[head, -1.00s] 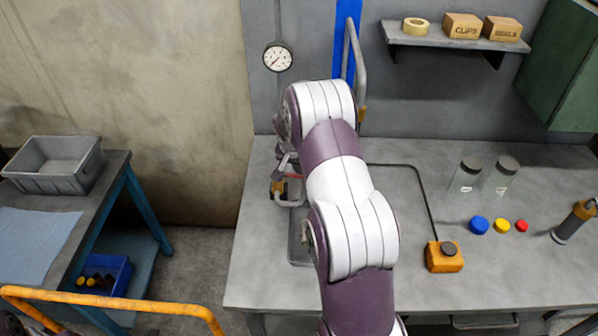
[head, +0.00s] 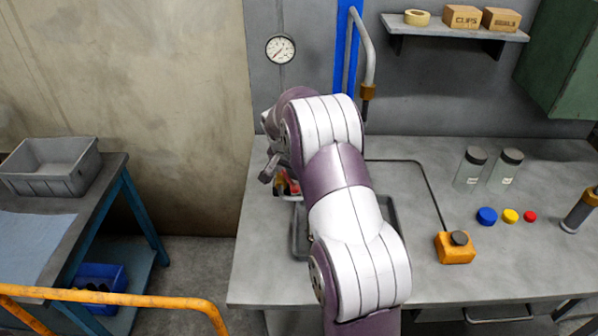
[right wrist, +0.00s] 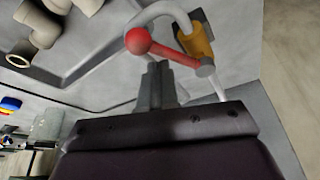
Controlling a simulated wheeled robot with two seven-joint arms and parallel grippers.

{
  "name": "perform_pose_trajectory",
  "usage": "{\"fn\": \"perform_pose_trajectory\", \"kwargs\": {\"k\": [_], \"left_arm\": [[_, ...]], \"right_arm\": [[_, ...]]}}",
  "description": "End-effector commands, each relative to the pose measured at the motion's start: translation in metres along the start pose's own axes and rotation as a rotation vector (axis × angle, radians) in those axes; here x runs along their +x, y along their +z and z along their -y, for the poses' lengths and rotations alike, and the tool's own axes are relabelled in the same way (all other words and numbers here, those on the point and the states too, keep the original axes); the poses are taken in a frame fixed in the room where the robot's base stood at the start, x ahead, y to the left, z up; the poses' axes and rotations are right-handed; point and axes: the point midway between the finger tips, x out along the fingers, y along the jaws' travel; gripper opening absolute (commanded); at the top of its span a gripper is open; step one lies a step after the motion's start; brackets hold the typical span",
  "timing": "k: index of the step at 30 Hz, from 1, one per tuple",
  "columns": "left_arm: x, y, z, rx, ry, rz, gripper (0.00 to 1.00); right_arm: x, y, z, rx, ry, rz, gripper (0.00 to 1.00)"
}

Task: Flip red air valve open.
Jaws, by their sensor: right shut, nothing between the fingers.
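The red air valve lever (right wrist: 175,52) shows in the right wrist view, with a red ball knob (right wrist: 138,40) at one end. Its other end meets a grey pivot beside the brass valve body (right wrist: 197,45) on a bent grey pipe. My right gripper (right wrist: 156,68) is shut and empty; its fingertips appear just below the lever in that view, and I cannot tell whether they touch it. In the head view the right gripper (head: 267,172) is at the left of my arm, and a small red part (head: 294,188) shows just beside it. My arm hides most of the valve there.
A grey tray (head: 300,240) lies partly behind my arm on the workbench (head: 490,275). An orange box with a black knob (head: 456,250), jars and coloured caps stand to the right. A pressure gauge (head: 280,49) and vertical pipe (head: 369,62) are on the wall.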

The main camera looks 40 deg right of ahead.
Motion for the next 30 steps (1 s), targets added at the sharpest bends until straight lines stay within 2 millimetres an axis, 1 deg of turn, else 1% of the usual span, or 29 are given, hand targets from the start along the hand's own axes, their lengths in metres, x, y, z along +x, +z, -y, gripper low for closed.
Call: {"fn": "perform_pose_trajectory", "kwargs": {"k": [3, 12, 30], "left_arm": [[0.006, 0.001, 0.0, 0.0, 0.0, 0.0, 0.43], [0.012, 0.002, 0.0, 0.0, 0.0, 0.0, 0.43], [0.016, 0.002, 0.0, 0.0, 0.0, 0.0, 0.43]], "right_arm": [[0.0, 0.007, 0.003, -0.002, 0.0, 0.001, 0.0], [-0.004, 0.016, 0.011, -0.001, 0.0, 0.001, 0.0], [-0.007, 0.021, 0.017, -0.002, -0.001, 0.003, 0.0]]}}
